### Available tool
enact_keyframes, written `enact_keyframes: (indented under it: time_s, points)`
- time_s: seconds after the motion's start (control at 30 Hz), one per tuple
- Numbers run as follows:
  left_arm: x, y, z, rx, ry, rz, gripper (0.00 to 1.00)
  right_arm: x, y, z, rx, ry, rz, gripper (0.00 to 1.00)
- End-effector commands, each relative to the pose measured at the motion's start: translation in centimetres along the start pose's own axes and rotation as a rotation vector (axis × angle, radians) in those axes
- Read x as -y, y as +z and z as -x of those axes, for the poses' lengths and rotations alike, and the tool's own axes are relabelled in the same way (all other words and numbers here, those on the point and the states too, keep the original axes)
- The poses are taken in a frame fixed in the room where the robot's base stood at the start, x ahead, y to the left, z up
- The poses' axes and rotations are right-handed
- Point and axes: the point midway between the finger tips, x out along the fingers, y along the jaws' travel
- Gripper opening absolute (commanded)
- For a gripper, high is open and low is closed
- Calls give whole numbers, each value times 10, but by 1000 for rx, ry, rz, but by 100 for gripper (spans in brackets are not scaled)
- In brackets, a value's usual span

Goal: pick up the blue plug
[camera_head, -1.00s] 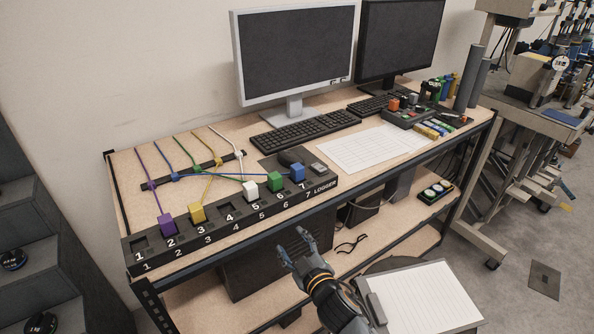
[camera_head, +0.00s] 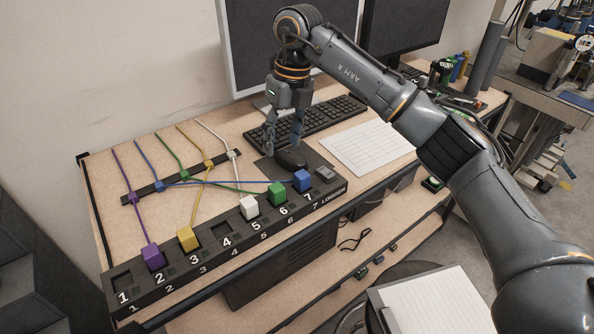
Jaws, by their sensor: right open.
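The blue plug (camera_head: 302,181) sits in slot 7 at the right end of the black numbered logger strip (camera_head: 198,262). Its blue cable runs left along the back of the strip and up to a black bar. My right gripper (camera_head: 283,145) is open and empty. The green plug (camera_head: 277,195) is in slot 6, just left of the blue one. My left gripper is not in view.
A white plug (camera_head: 249,208), yellow plug (camera_head: 187,239) and purple plug (camera_head: 153,257) stand along the strip. A keyboard (camera_head: 314,122), monitors and a paper sheet (camera_head: 366,149) are behind and to the right.

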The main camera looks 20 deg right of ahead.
Motion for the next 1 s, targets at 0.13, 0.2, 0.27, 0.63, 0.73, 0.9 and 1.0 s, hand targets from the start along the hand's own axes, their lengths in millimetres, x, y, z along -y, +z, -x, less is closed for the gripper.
enact_keyframes:
  time_s: [0.13,0.2,0.27,0.63,0.73,0.9,1.0]
  points:
    - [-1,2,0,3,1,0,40,30,-12,23,-53,-120,-58,55]
    - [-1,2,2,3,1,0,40,34,-14,20,-63,-136,-67,55]
    - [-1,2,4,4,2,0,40,36,-16,10,-67,-139,-68,55]
    - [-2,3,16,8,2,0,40,43,-20,-51,-63,-135,-66,55]
    - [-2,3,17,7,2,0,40,44,-20,-57,-61,-135,-65,55]
    - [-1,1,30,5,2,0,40,45,-27,-73,-65,-133,-65,55]
    - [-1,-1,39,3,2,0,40,46,-31,-88,-65,-133,-65,55]
